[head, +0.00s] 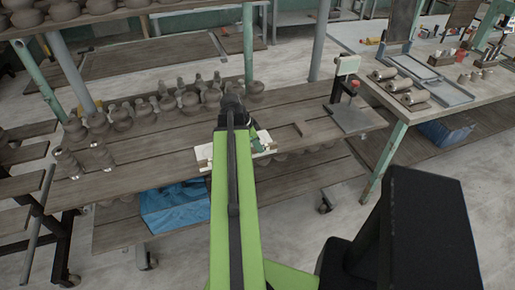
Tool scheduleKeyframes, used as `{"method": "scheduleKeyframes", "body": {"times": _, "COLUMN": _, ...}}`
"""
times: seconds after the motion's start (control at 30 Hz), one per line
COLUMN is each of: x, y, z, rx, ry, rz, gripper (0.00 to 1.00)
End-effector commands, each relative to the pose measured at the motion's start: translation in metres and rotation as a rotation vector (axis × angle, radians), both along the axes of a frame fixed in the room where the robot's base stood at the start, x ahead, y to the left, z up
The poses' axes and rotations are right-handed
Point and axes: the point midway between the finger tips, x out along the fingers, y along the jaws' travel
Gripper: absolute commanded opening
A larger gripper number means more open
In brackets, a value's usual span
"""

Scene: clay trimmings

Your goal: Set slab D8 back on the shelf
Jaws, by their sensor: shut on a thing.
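My green arm reaches forward over the wooden shelf (180,150), and my gripper (235,149) is at its far end, low over the boards. Pale parts show on both sides of the arm, with a little green on the right. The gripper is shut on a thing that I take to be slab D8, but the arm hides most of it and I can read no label. I cannot tell whether it touches the boards.
Several clay pots (188,101) stand along the shelf's back and left. A blue sheet (178,207) lies below. A worktable (455,95) with trays stands at the right.

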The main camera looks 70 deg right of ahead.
Motion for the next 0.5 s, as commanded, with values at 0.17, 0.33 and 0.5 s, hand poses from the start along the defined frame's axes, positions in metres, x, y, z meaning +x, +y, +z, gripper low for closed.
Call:
{"method": "scheduleKeyframes", "body": {"times": 0.17, "x": 0.0002, "y": 0.0, "z": -0.0025, "rx": 0.0, "ry": 0.0, "rz": 0.0, "gripper": 0.21}}
{"method": "scheduleKeyframes", "body": {"times": 0.33, "x": 0.0003, "y": 0.0001, "z": -0.0023, "rx": 0.0, "ry": 0.0, "rz": 0.001, "gripper": 0.38}}
{"method": "scheduleKeyframes", "body": {"times": 0.5, "x": 0.0004, "y": 0.0002, "z": -0.0022, "rx": 0.0, "ry": 0.0, "rz": 0.001, "gripper": 0.38}}
